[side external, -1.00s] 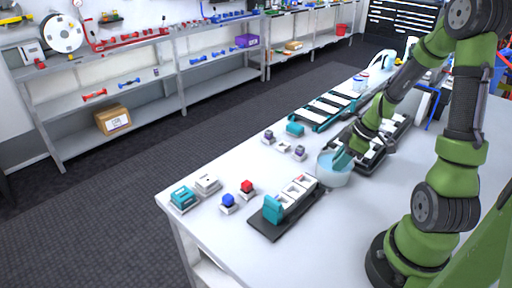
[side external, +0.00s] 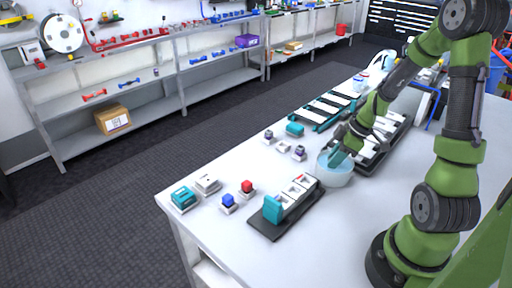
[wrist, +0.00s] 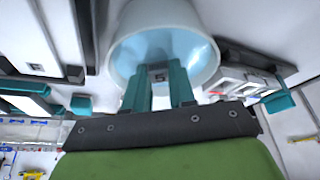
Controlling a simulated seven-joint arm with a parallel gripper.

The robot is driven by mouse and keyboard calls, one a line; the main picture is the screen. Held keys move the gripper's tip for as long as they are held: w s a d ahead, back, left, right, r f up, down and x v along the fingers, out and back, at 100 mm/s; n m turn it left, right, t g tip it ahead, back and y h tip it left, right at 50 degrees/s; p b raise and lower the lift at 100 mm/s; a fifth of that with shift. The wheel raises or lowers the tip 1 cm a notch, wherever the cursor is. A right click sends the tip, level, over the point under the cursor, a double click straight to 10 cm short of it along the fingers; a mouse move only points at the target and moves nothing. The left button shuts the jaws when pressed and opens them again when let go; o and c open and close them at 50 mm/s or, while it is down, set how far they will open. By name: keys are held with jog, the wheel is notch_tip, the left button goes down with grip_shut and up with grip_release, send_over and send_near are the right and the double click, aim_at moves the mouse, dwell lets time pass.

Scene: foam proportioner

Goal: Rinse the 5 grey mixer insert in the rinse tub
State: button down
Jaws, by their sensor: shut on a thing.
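The grey mixer insert (wrist: 158,74), marked with a 5, shows in the wrist view between the teal fingertips of my gripper (wrist: 160,86). My gripper is shut on it. Behind it the round whitish rinse tub (wrist: 128,20) shows its pale blue inside. In the side view my gripper (side external: 339,156) points down at the mouth of the rinse tub (side external: 335,179), with its fingertips at the rim or just inside. The insert is hidden there. I cannot tell whether it touches the water.
A dark tray with white blocks and a teal end piece (side external: 272,210) stands left of the tub, near the front. Another dark rack (side external: 372,165) is close on the right. Small blue (side external: 228,200) and red (side external: 247,187) pieces stand at the left.

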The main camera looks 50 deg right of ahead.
jog(key=shift+s, duration=0.2)
jog(key=shift+s, duration=0.5)
jog(key=shift+s, duration=0.1)
jog(key=shift+w, duration=0.4)
dwell(0.5)
jog(key=shift+r, duration=0.1)
jog(key=shift+r, duration=0.3)
notch_tip(320, 180, up, 8)
jog(key=shift+r, duration=0.15)
dwell(0.5)
dwell(0.5)
